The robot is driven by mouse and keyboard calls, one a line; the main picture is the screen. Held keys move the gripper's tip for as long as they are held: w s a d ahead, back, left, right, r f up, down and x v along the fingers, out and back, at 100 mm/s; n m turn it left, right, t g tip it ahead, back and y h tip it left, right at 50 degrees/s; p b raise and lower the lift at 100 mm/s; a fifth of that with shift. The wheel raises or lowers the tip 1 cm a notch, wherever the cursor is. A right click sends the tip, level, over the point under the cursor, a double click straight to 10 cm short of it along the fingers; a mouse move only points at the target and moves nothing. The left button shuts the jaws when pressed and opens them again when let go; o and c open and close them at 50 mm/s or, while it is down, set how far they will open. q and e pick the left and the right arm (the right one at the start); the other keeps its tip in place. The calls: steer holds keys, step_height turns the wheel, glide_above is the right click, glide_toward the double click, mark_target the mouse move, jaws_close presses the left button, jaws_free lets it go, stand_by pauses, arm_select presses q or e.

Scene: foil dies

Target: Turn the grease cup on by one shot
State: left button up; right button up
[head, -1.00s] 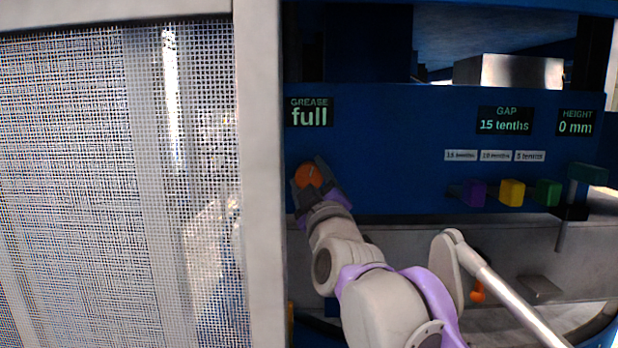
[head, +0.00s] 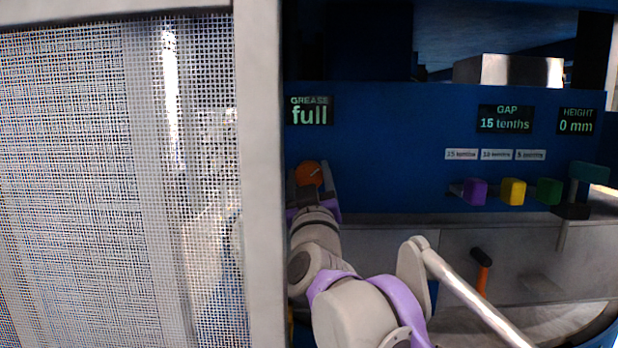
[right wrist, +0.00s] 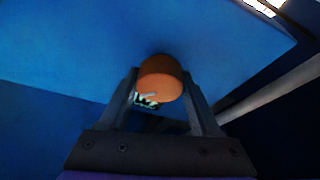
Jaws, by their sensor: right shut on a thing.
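The grease cup (head: 308,173) is a round orange knob with a pale pointer mark on its face. It sits on the blue machine front, just below the grease display (head: 311,111), which reads "full". My right gripper (head: 312,184) reaches up from below and is shut on the grease cup. In the right wrist view the orange cup (right wrist: 160,84) sits between the two dark fingertips (right wrist: 160,92). My left gripper is not seen in these views.
A mesh guard panel (head: 70,170) with a grey post (head: 260,170) stands close on the left. To the right are the gap display (head: 505,119), the height display (head: 577,121), and purple (head: 475,191), yellow (head: 512,191) and green (head: 549,191) blocks. An orange-handled tool (head: 482,274) is lower right.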

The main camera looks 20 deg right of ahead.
steer(key=shift+r+m+h, duration=0.1)
steer(key=shift+m+h, duration=0.5)
steer(key=shift+m, duration=0.3)
steer(key=o, duration=1.4)
steer(key=shift+c, duration=0.2)
step_height(320, 180, up, 10)
steer(key=shift+f+p, duration=0.1)
steer(key=shift+p, duration=0.2)
